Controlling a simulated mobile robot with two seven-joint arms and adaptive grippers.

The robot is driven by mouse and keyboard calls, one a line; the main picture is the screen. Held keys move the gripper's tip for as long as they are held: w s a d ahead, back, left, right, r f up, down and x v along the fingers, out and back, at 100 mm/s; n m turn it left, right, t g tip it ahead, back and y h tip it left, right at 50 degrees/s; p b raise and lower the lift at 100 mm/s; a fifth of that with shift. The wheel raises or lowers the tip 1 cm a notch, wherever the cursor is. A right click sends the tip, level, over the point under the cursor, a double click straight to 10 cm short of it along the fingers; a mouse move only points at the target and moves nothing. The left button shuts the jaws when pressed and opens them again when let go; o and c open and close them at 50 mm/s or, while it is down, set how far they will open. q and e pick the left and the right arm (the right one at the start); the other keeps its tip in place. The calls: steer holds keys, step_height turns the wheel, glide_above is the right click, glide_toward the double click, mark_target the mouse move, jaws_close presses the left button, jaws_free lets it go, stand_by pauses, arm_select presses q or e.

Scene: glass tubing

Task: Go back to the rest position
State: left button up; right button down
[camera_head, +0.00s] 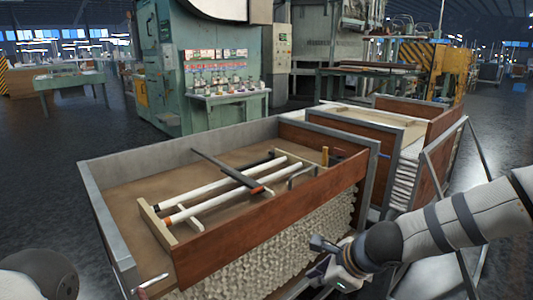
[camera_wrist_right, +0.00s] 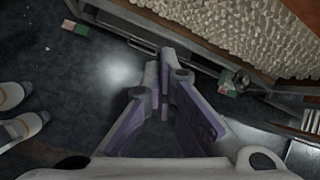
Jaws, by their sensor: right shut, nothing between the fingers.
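My right arm comes in from the right in the head view. My right gripper (camera_head: 322,276) hangs low in front of the crate's near side, beside the stacked tube ends (camera_head: 285,248). In the right wrist view its fingers (camera_wrist_right: 166,75) come together, shut and empty, above the dark floor. Part of my left arm shows at the lower left corner of the head view; its gripper is out of view.
A metal-framed wooden crate (camera_head: 240,232) fills the middle. In it, white tubes (camera_head: 222,201) lie on a wooden rack, with a dark bar (camera_head: 228,168) across. A second crate (camera_head: 440,128) stands behind right. A green machine (camera_head: 180,85) stands beyond. Dark floor (camera_head: 70,138) is open at left.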

steer(key=s+d+f+n+g+h, duration=0.1)
steer(key=s+f+n+g+h, duration=0.1)
steer(key=s+f+n, duration=0.7)
steer(key=s+d+f+n+g+h, duration=0.15)
steer(key=s+f, duration=0.35)
steer(key=s, duration=0.8)
arm_select(q)
steer(key=shift+w+r+t+p, duration=0.4)
steer(key=shift+w+r+p, duration=0.2)
steer(key=shift+w+r, duration=0.25)
arm_select(e)
steer(key=s+d+n+g, duration=0.2)
steer(key=s+n, duration=0.4)
steer(key=s, duration=0.5)
steer(key=s+d+n+g, duration=0.2)
steer(key=s+n, duration=0.4)
steer(key=s, duration=0.6)
steer(key=shift+d+g, duration=0.35)
steer(key=shift+d, duration=0.2)
steer(key=shift+n, duration=0.25)
